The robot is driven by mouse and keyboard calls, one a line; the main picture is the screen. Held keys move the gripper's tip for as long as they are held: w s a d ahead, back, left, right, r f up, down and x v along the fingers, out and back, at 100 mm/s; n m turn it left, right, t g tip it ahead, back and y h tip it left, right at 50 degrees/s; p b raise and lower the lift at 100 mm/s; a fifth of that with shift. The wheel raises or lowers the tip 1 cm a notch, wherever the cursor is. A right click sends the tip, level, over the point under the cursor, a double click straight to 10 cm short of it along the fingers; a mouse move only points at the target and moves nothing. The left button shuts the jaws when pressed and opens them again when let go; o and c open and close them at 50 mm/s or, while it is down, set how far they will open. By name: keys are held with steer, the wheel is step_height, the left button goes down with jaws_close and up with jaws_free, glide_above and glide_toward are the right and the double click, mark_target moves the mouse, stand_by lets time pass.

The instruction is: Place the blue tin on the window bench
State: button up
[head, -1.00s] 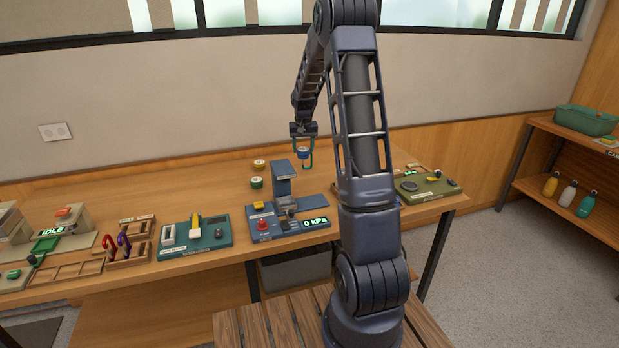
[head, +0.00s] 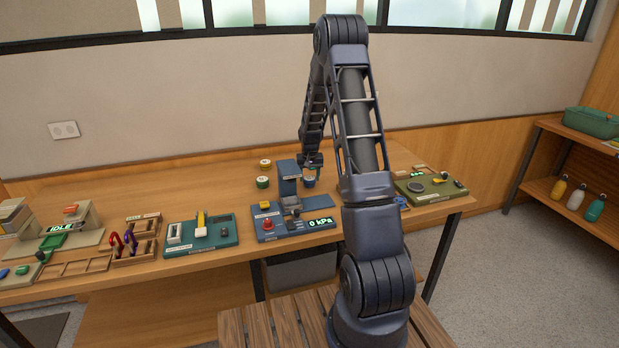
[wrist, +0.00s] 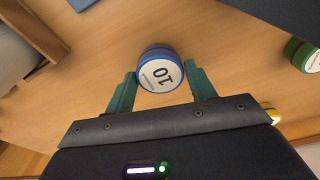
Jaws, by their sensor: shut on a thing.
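The blue tin (wrist: 147,52) has a white top marked "10" and sits between the fingertips of my gripper (wrist: 160,80), which is shut on it. In the head view the blue tin (head: 309,182) is low over the window bench (head: 105,198), just right of the grey upright of the gauge device. My gripper (head: 311,167) is above it, partly hidden by my arm. I cannot tell whether the tin touches the bench top.
A green tin (head: 262,182) and a yellow tin (head: 265,163) stand left of the upright. The gauge device (head: 290,227) reads "0 kPa". A green panel (head: 200,233) and an olive board (head: 428,187) flank it. Bare wood lies along the back of the bench.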

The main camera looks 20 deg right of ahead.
mark_target(310, 180)
steer(key=shift+f, duration=0.3)
steer(key=o, duration=1)
steer(key=s+a+r, duration=0.1)
steer(key=s+r, duration=0.3)
steer(key=r, duration=0.7)
steer(key=s+a+r, duration=0.1)
steer(key=s+r, duration=0.4)
steer(key=r, duration=0.5)
steer(key=s+a+r+n+t, duration=0.15)
steer(key=s+r, duration=0.45)
steer(key=s, duration=0.6)
steer(key=s+a+r+t, duration=0.1)
steer(key=s+a+r, duration=0.1)
steer(key=s+r, duration=0.65)
steer(key=shift+n+t, duration=0.35)
steer(key=shift+s+a+f, duration=0.15)
steer(key=shift+s+f, duration=0.4)
steer(key=shift+s, duration=2.05)
steer(key=shift+s+a+f, duration=0.2)
steer(key=shift+s+f, duration=0.3)
steer(key=shift+s, duration=2.05)
steer(key=shift+s+a+f, duration=0.15)
steer(key=shift+s+f, duration=0.4)
steer(key=shift+s, duration=2.05)
